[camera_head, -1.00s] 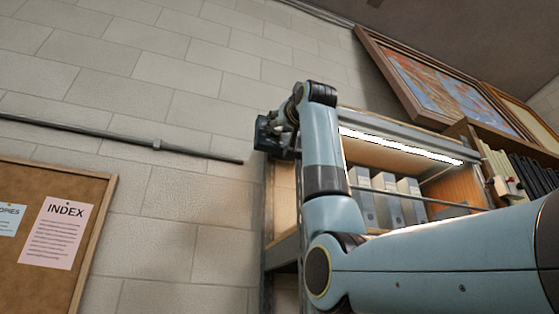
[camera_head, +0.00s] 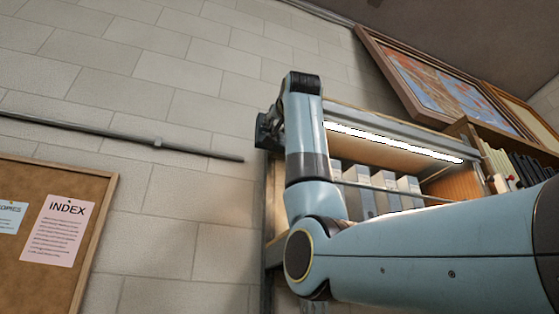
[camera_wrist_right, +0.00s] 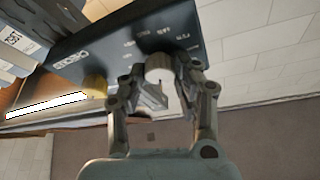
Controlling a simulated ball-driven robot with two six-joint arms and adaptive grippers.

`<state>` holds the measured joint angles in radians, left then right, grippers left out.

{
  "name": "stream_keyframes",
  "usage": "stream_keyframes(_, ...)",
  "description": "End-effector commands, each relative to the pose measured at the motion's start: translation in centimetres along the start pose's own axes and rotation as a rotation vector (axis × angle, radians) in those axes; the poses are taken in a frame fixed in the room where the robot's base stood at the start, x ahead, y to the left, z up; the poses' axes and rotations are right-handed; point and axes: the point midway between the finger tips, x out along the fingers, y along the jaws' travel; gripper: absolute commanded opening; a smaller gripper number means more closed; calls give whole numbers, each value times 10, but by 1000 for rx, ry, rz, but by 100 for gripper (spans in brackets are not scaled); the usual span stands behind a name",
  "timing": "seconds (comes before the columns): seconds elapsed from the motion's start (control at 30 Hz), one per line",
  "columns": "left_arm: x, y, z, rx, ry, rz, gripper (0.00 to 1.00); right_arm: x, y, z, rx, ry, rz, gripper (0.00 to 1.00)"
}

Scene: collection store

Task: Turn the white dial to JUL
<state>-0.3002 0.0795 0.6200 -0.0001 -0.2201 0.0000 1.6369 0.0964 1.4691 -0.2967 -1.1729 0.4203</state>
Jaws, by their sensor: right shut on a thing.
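The white dial (camera_wrist_right: 158,66) is on the face of a dark blue box (camera_wrist_right: 95,47) in the right wrist view. Small white labels are printed on the face around the dial, too small and tilted to read with certainty. My right gripper (camera_wrist_right: 166,82) is shut on the dial, with a finger on each side of it. In the head view the dark box (camera_head: 262,131) shows at the shelf's left upper corner. There my right arm hides the dial and most of the gripper. My left gripper is in neither view.
A lit shelf unit (camera_head: 400,150) with several grey binders (camera_head: 385,185) stands behind my right arm. A pinboard (camera_head: 70,255) hangs on the block wall at left, below a grey pipe (camera_head: 120,137). A yellow knob-like part (camera_wrist_right: 94,86) sits by the box.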

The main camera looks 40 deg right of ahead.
Motion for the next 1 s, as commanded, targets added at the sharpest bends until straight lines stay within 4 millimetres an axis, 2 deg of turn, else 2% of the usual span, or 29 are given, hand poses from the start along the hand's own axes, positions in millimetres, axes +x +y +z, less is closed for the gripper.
stream_keyframes(0.3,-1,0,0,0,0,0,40,0,-1,-1,110,1,44,0)
stream_keyframes(0.77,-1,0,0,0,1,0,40,0,-1,-1,127,1,52,0)
stream_keyframes(0.8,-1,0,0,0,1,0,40,0,-1,-1,127,1,52,31)
stream_keyframes(0.93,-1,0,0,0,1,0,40,0,-1,-1,127,1,52,48)
stream_keyframes(1.0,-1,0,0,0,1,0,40,0,-1,0,126,1,52,51)
